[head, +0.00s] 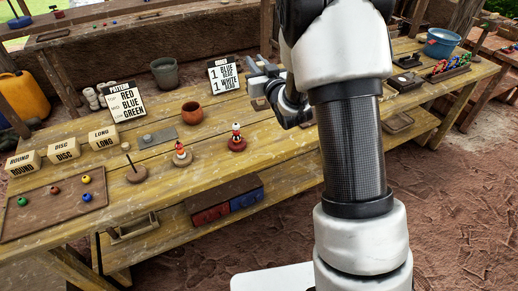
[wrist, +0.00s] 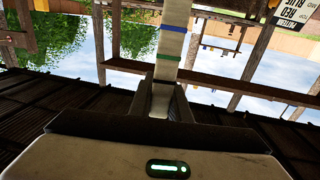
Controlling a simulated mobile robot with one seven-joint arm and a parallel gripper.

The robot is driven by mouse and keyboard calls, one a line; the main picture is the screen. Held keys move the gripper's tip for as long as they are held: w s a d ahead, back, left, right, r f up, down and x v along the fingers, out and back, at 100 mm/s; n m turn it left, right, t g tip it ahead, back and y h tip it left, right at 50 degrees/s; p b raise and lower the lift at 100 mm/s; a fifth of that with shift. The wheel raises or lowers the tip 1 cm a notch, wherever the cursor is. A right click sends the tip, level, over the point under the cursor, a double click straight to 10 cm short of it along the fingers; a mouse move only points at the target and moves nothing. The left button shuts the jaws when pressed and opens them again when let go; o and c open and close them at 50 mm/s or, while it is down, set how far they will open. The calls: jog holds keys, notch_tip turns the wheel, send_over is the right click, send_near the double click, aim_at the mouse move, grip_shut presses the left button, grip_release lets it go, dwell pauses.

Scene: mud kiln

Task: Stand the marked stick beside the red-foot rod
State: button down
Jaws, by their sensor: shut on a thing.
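In the wrist view, my gripper (wrist: 168,100) is shut on a pale stick (wrist: 172,45). The stick has a blue band and a green band and runs up out of the top of the picture.
The wooden bench (head: 160,205) also holds a brown pot (head: 192,113), a peg on a round base (head: 137,174), a red-and-pale piece (head: 182,155), labelled blocks (head: 64,150) and a bead tray (head: 55,208). Word boards (head: 226,76) stand behind.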

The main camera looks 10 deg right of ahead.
jog(key=w+f+y+b, duration=0.1)
jog(key=w+f+b, duration=0.2)
jog(key=f, duration=0.6)
jog(key=w+d+f+n+y+b, duration=0.1)
jog(key=w+f+b, duration=0.3)
jog(key=f+b, duration=0.3)
notch_tip(320, 180, down, 2)
jog(key=shift+w+f, duration=0.1)
jog(key=shift+w, duration=0.05)
jog(key=shift+d, duration=0.1)
jog(key=c, duration=2.1)
grip_release()
jog(key=shift+f+b, duration=0.15)
jog(key=shift+b, duration=0.15)
jog(key=o, duration=0.4)
jog(key=shift+o, duration=0.2)
